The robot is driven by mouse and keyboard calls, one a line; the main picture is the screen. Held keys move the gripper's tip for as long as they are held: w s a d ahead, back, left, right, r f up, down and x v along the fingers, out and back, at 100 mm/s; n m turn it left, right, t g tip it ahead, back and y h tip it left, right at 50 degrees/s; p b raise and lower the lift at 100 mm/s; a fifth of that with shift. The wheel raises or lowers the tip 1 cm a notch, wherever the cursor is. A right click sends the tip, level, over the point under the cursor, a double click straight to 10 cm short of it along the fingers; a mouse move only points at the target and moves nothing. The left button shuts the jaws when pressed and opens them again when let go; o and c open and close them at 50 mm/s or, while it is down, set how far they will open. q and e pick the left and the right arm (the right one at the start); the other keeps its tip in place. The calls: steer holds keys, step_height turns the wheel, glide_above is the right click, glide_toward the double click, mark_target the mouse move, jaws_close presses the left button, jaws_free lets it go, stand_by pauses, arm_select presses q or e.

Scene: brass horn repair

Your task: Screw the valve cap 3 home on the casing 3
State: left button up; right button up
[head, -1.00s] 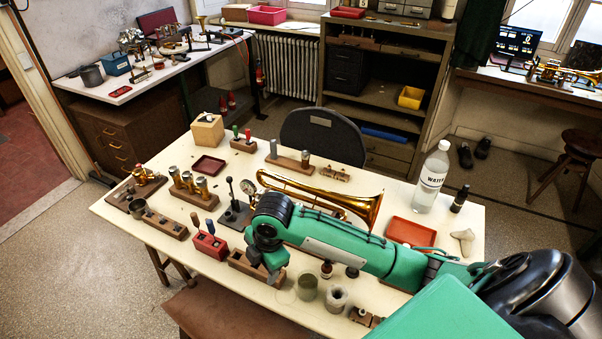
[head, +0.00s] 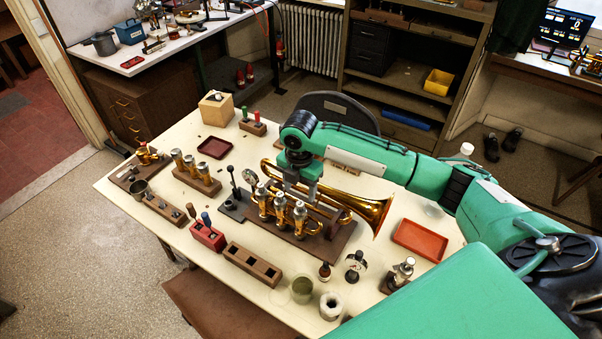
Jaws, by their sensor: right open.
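The brass horn (head: 368,208) lies on a dark wooden stand (head: 325,247), bell to the right. Three upright valve casings with silvery tops stand in a row on it. The rightmost casing (head: 300,224), probably casing 3, carries a silvery top piece (head: 300,208), probably valve cap 3; its seating is too small to judge. My right gripper (head: 299,190) is open, pointing down, just above or behind the casings. I cannot tell whether it touches one. My left gripper is out of view.
An orange-red tray (head: 420,239) lies right of the horn. A wooden block with square holes (head: 252,264), a glass jar (head: 301,290) and a white pot (head: 331,305) stand along the front. A lever tool (head: 234,197) stands close left of the horn. My right arm crosses over the bell side.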

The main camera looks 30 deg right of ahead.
mark_target(301, 203)
step_height(301, 203, down, 8)
steer(key=shift+d+f+p, duration=0.1)
steer(key=shift+f+p, duration=0.05)
steer(key=shift+p, duration=0.8)
steer(key=shift+f, duration=0.4)
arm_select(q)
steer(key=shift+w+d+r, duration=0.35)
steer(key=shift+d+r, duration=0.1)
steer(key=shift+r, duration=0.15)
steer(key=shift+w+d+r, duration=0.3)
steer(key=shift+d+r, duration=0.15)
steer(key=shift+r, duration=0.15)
arm_select(e)
steer(key=shift+c, duration=0.2)
steer(key=c, duration=1.1)
steer(key=shift+r+m+p, duration=0.15)
steer(key=shift+m+p, duration=0.25)
steer(key=shift+p, duration=0.1)
steer(key=shift+m+p, duration=1.7)
steer(key=shift+m, duration=0.1)
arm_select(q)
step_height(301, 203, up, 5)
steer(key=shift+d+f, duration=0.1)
arm_select(e)
steer(key=shift+m, duration=0.4)
arm_select(q)
steer(key=shift+p, duration=0.3)
